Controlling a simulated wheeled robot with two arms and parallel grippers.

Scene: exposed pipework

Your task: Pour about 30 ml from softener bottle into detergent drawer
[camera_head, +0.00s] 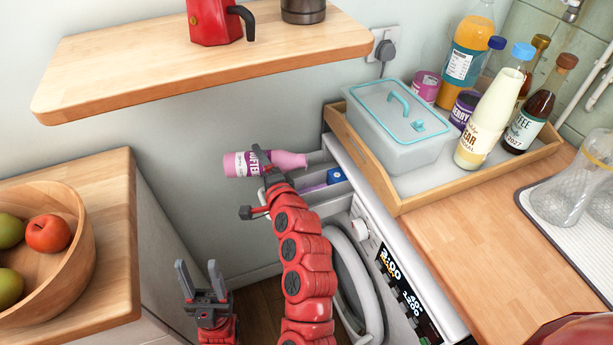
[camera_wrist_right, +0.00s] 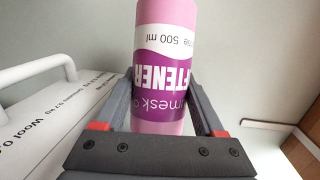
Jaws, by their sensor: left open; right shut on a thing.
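The pink softener bottle (camera_head: 288,160), with a white and purple label, lies roughly horizontal beside and above the detergent drawer. My right gripper (camera_head: 268,172) is shut around its body. In the right wrist view the bottle (camera_wrist_right: 165,100) stands between the fingers, its label upside down; its mouth is not clear to see, and no liquid stream shows. The detergent drawer (camera_head: 312,185) is pulled out of the white washing machine, partly hidden by my right arm; a blue part shows in it. My left gripper (camera_head: 203,282) is open and empty, low and left of the machine.
A wooden shelf (camera_head: 130,73) with a red moka pot (camera_head: 212,22) hangs above the bottle. A wooden tray (camera_head: 398,205) with bottles and a grey box (camera_head: 400,130) stands on the worktop. A fruit bowl (camera_head: 70,285) stands on the left cabinet. The machine's round door (camera_head: 345,270) stands below the drawer.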

